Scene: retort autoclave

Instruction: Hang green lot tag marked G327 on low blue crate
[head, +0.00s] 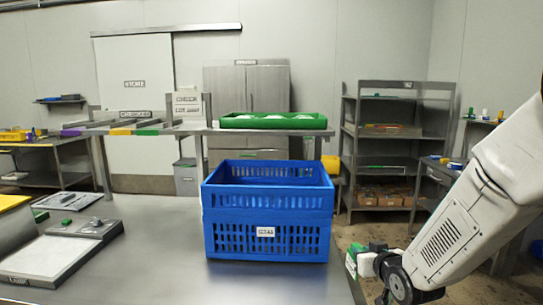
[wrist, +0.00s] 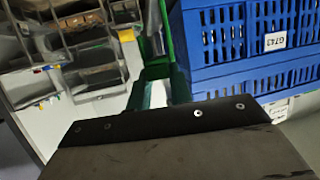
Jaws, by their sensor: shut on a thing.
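A blue slatted crate (head: 267,246) stands on the steel table, with a white label on its front. In the wrist view the blue crate (wrist: 222,82) fills the upper right. Its label reads G743, and part of another white label shows lower down. My gripper (head: 364,263) is at the table's right edge, right of the crate and apart from it in the head view. It is shut on a green piece (head: 350,265), seemingly the lot tag. Green also shows at the jaws in the wrist view (wrist: 153,74). No G327 marking is readable, and the dark gripper body hides much.
A green tray (head: 273,121) sits on the raised shelf behind the crate. A scale-like device (head: 48,256) and small items stand at the table's left. The table in front of the crate is clear. Steel racks (head: 383,150) stand at the back right.

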